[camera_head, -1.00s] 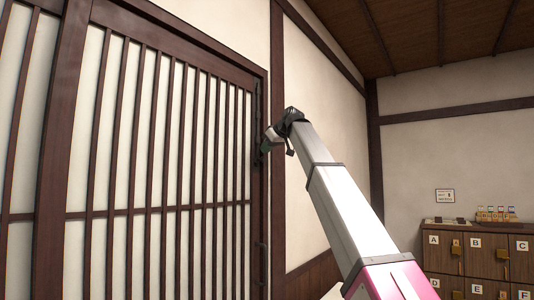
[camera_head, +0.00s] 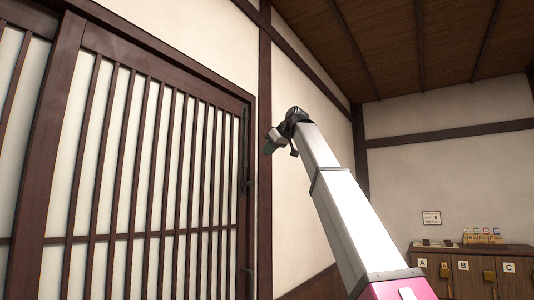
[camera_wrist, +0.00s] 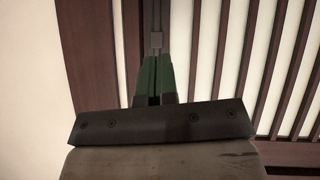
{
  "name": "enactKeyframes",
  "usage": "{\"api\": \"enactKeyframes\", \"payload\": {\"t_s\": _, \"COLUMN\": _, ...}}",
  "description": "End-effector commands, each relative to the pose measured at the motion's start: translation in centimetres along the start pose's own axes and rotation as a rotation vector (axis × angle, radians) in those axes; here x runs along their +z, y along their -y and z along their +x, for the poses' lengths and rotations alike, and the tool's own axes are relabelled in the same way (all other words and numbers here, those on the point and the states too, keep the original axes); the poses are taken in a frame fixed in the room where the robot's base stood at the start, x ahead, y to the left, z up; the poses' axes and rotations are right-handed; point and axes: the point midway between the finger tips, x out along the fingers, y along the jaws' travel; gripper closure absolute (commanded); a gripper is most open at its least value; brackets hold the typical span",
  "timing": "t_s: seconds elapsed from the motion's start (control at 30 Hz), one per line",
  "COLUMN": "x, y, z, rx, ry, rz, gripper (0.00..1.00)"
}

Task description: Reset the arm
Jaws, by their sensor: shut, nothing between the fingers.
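My gripper (camera_head: 269,148) is at the end of my raised, outstretched arm, in the middle of the head view. It points left, toward the edge of the slatted sliding door (camera_head: 150,170), in front of the wall beside the frame. In the wrist view my gripper (camera_wrist: 153,88) shows two green-sided fingers close together, with nothing between them. Behind the fingers are a dark wooden post (camera_wrist: 88,50) and the pale slatted panel (camera_wrist: 205,40). How far the fingertips are from the wood is hard to tell.
A wooden locker cabinet (camera_head: 475,275) with lettered doors stands at the lower right. Small bottles or jars (camera_head: 483,235) stand on its top. A small sign (camera_head: 431,217) hangs on the wall above. The wooden ceiling (camera_head: 420,40) is over the arm.

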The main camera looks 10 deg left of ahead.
Motion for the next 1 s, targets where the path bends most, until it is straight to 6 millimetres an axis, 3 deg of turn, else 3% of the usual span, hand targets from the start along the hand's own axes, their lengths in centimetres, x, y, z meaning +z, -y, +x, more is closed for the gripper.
{"api": "enactKeyframes", "payload": {"t_s": 0.33, "x": 0.1, "y": 0.0, "z": 0.1, "rx": 0.000, "ry": 0.000, "rz": 0.001, "gripper": 1.00}}
{"api": "enactKeyframes", "payload": {"t_s": 0.47, "x": 1.9, "y": -0.6, "z": 1.4, "rx": 0.005, "ry": 0.015, "rz": 0.022, "gripper": 1.00}}
{"api": "enactKeyframes", "payload": {"t_s": 0.57, "x": 5.4, "y": -1.6, "z": 3.9, "rx": 0.015, "ry": 0.043, "rz": 0.067, "gripper": 1.00}}
{"api": "enactKeyframes", "payload": {"t_s": 0.67, "x": 10.3, "y": -2.9, "z": 7.3, "rx": 0.029, "ry": 0.084, "rz": 0.126, "gripper": 1.00}}
{"api": "enactKeyframes", "payload": {"t_s": 1.0, "x": 28.0, "y": -5.9, "z": 16.6, "rx": 0.088, "ry": 0.224, "rz": 0.332, "gripper": 1.00}}
